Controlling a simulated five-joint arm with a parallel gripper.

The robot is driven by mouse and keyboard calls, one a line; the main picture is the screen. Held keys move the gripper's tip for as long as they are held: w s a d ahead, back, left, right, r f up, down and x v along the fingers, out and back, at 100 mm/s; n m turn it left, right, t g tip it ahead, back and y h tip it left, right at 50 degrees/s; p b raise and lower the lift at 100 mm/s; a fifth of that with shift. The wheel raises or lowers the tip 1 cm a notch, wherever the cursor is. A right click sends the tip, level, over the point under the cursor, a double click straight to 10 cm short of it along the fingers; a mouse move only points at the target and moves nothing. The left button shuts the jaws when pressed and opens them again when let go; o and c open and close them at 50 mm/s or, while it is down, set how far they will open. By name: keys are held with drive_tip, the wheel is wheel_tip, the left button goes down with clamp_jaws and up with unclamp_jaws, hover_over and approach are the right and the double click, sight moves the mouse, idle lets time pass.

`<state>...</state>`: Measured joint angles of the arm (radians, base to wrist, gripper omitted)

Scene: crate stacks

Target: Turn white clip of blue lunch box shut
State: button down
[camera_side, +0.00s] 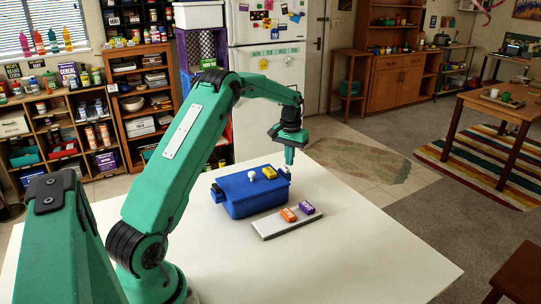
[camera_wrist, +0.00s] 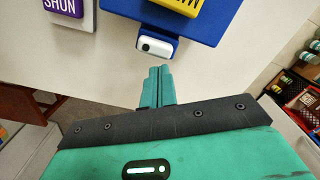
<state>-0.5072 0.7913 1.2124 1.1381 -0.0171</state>
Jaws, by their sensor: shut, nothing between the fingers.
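The blue lunch box (camera_side: 250,196) stands on the white table, and its blue lid edge (camera_wrist: 190,22) shows at the top of the wrist view. The white clip (camera_wrist: 157,46) is a small rounded bar with a dark dot at one end, on a blue tab at the lid's edge. It lies roughly along that edge, slightly tilted. My gripper (camera_wrist: 159,70) is shut and empty, its fingertips just short of the clip in the picture. In the side view my gripper (camera_side: 289,162) points down at the box's far right end. Whether it touches the clip I cannot tell.
A yellow labelled block (camera_side: 270,173) and a white knob (camera_side: 252,176) are on the lid. A pale board (camera_side: 270,228) in front of the box bears an orange block (camera_side: 289,215) and a purple block (camera_side: 306,208). The table (camera_side: 370,250) is clear to the right.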

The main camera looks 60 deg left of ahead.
drive_tip(key=shift+s+a, duration=0.2)
drive_tip(key=shift+s, duration=1.1)
idle(1.7)
drive_tip(key=shift+s+d, duration=0.2)
drive_tip(key=shift+s, duration=0.6)
idle(1.0)
drive_tip(key=shift+a, duration=0.4)
idle(0.4)
drive_tip(key=shift+r, duration=0.15)
wheel_tip(320, 180, up, 7)
idle(1.3)
